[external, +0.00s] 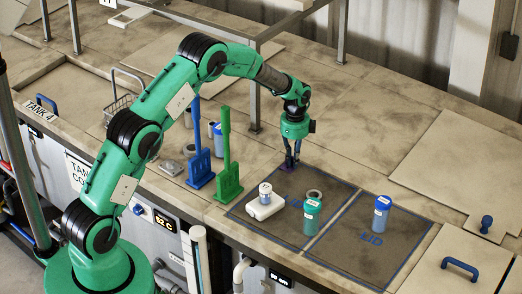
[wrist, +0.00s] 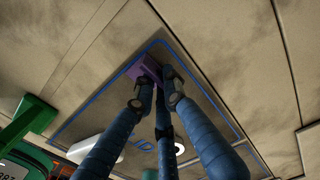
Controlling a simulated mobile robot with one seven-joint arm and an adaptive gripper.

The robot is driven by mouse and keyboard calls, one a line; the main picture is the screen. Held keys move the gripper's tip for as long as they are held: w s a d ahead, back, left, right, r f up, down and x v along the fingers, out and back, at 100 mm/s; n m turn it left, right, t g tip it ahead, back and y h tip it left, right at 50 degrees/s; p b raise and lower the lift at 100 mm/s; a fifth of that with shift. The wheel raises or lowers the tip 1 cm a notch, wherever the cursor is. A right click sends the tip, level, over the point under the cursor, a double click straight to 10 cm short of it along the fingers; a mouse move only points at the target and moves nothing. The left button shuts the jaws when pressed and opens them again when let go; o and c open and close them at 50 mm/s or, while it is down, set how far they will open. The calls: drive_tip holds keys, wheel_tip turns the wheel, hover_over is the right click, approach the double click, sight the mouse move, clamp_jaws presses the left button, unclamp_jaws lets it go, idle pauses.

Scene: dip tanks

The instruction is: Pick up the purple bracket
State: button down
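The purple bracket (wrist: 146,66) lies on the counter at a corner of a blue-outlined dark area. Only a small purple patch of the bracket (external: 286,168) shows in the external view, below my fingers. My gripper (external: 291,164) points down at it from above. In the wrist view the fingertips of my gripper (wrist: 156,86) are at the bracket, with a finger on either side of its near end. They hide part of it. I cannot tell whether the fingers press on it or stand just apart from it.
Green (external: 228,165) and blue (external: 200,165) upright stands are to the left. The counter behind is clear.

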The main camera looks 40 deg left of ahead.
sight(292, 166)
drive_tip(key=shift+r, duration=0.15)
idle(0.3)
drive_tip(key=shift+r+b, duration=0.55)
drive_tip(key=shift+r, duration=0.85)
drive_tip(key=shift+s+r, duration=0.2)
drive_tip(key=shift+s, duration=0.05)
drive_tip(key=s+b, duration=0.1)
drive_tip(key=s, duration=0.4)
drive_tip(key=s+a+r, duration=0.1)
drive_tip(key=s, duration=0.4)
drive_tip(key=s+b, duration=0.1)
drive_tip(key=s, duration=0.4)
drive_tip(key=shift+s+a+r+b, duration=0.2)
drive_tip(key=shift+a+r+b, duration=0.05)
drive_tip(key=shift+b, duration=0.1)
